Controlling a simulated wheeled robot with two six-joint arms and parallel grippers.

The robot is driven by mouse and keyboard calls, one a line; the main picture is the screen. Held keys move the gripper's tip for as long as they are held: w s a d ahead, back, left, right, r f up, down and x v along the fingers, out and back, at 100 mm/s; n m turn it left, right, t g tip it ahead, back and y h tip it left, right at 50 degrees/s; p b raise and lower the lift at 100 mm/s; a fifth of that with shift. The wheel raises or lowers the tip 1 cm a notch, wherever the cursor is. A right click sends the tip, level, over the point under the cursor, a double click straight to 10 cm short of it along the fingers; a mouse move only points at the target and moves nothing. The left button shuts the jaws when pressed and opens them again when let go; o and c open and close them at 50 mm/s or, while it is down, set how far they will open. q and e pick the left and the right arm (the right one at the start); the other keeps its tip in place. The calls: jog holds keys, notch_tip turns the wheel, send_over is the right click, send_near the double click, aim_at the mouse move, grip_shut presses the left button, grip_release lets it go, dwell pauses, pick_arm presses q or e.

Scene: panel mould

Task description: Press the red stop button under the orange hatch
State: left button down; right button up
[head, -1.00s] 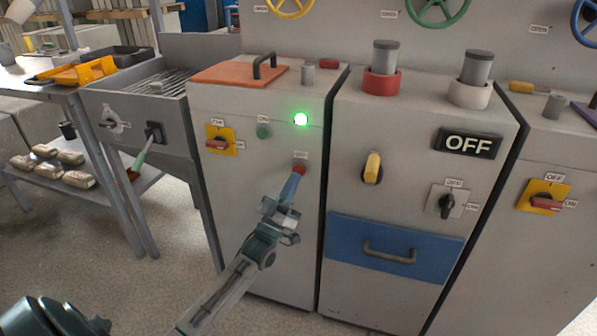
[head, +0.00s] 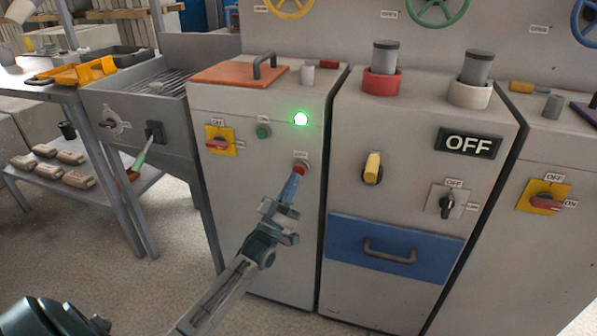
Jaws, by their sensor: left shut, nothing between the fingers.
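The orange hatch (head: 232,73) with a dark handle lies closed on top of the left cabinet (head: 255,220). On that cabinet's front below it is the red stop button (head: 301,168), at the right, with a small label above it. A green button (head: 263,131) is up and left of it, and a round lamp (head: 301,119) above it glows green. My left gripper (head: 294,178) is shut and empty. Its tips are just below the red button, very close; I cannot tell whether they touch it. My right gripper does not show.
A yellow-and-red rotary switch (head: 220,141) is at the cabinet's upper left. The middle cabinet to the right has a yellow knob (head: 372,167), a dark OFF sign (head: 468,142) and a blue drawer (head: 394,248).

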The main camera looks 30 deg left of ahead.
pick_arm(q)
jog(key=shift+w, duration=0.2)
jog(key=shift+w+a+y, duration=0.1)
jog(key=shift+w+y, duration=0.15)
jog(key=shift+y, duration=0.05)
jog(key=shift+w+a+b, duration=0.1)
jog(key=shift+w+b, duration=0.3)
jog(key=shift+b, duration=0.05)
dwell(0.8)
dwell(0.3)
jog(key=shift+s+d+p, duration=0.25)
jog(key=shift+s+p, duration=0.35)
jog(key=shift+s, duration=0.25)
jog(key=s+p, duration=0.1)
jog(key=s, duration=0.1)
jog(key=s+d+p, duration=0.1)
jog(key=s, duration=0.1)
jog(key=shift+s+p, duration=0.4)
